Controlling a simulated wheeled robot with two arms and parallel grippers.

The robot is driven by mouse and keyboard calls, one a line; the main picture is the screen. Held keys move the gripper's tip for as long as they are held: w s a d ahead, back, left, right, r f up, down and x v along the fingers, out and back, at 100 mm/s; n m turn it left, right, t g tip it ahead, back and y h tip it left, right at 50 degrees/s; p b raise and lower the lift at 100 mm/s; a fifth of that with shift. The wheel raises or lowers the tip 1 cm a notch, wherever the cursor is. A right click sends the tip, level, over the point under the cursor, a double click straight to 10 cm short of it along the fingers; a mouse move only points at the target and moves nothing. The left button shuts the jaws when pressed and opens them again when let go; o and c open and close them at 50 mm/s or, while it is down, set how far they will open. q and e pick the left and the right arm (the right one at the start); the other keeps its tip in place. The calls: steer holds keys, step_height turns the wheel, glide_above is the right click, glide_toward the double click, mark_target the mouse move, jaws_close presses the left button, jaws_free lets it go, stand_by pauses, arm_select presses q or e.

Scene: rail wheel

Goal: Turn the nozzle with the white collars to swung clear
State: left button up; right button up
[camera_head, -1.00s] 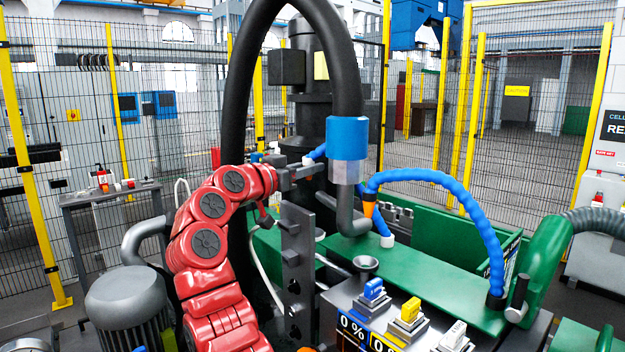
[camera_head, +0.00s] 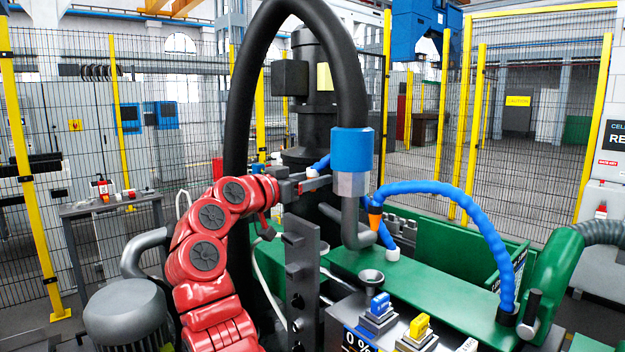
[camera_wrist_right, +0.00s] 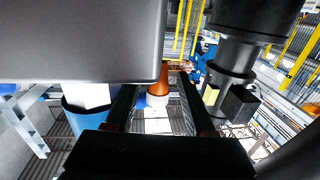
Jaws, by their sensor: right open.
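The nozzle with the white collars is a short blue hose (camera_head: 320,165) behind the blue-and-grey fitting, which hides its middle. One white collar (camera_head: 305,173) shows beside my right gripper. Another white collar (camera_head: 393,254) shows low, just above the green bed. My right gripper (camera_head: 322,184) is open, close to the upper collar and left of the fitting; I cannot tell whether it touches the hose. In the right wrist view, an orange tip (camera_wrist_right: 159,76) with a white ring shows beyond and between the dark fingers (camera_wrist_right: 158,105). My left gripper is out of view.
The blue fitting (camera_head: 351,152) on a thick black hose (camera_head: 345,75) hangs right beside the gripper. A dark slotted bracket (camera_head: 301,275) stands below it. A second blue hose (camera_head: 440,190) with an orange tip (camera_head: 375,215) arches at right. Coloured switches (camera_head: 378,305) stand in front.

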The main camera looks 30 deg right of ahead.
steer(key=b+v, duration=0.3)
steer(key=v, duration=1.4)
steer(key=shift+w+a, duration=0.1)
